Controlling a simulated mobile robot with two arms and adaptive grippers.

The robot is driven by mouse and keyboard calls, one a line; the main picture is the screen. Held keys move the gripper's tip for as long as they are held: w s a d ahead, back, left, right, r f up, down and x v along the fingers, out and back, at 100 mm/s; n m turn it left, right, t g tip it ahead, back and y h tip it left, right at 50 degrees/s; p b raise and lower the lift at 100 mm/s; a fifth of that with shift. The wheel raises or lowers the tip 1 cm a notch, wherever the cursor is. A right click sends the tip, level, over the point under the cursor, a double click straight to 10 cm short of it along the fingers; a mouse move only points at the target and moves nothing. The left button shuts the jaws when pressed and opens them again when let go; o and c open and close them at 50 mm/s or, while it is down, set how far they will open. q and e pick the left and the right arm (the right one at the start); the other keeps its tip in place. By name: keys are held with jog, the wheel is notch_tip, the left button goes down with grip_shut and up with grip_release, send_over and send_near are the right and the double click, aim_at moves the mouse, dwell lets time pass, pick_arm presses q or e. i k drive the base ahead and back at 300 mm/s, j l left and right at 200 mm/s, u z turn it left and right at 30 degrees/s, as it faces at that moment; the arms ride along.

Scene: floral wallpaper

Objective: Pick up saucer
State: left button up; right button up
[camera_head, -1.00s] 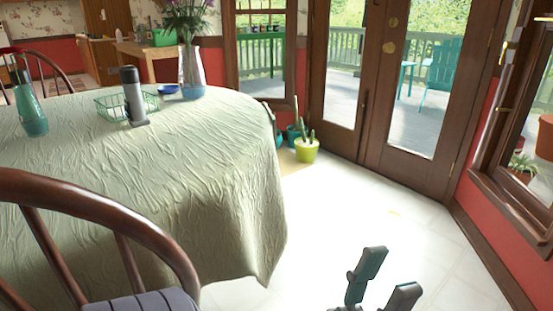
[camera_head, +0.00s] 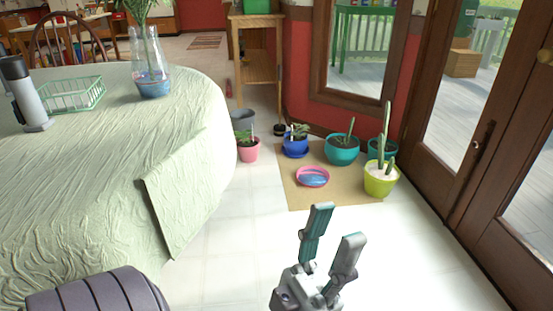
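A small round dish (camera_head: 312,177) with a pink rim and blue inside, which looks like a saucer, lies on the tan mat (camera_head: 325,198) on the floor. I cannot tell whether the blue is a second dish inside it. My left gripper (camera_head: 336,224) is nearer to me than the dish, at the bottom middle of the head view. Its two fingers are spread with nothing between them, and it is apart from the dish. My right gripper is not in view.
Several potted plants surround the dish, including a yellow-green pot (camera_head: 381,183), a teal pot (camera_head: 341,150) and a pink pot (camera_head: 248,152). The cloth-covered table (camera_head: 190,150) fills the left. Glass doors (camera_head: 470,130) stand right. White floor between is clear.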

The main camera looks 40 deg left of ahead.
aim_at(310, 176)
jog(key=i+j+u, duration=0.2)
jog(key=i+u, duration=0.15)
jog(key=i, duration=0.25)
jog(key=i+u, duration=0.3)
jog(key=i, duration=0.25)
jog(key=i+u, duration=0.35)
jog(key=i, duration=0.25)
jog(key=i+l+u, duration=0.35)
jog(key=i, duration=0.25)
jog(key=i+j+z, duration=0.2)
jog(key=i+j, duration=0.8)
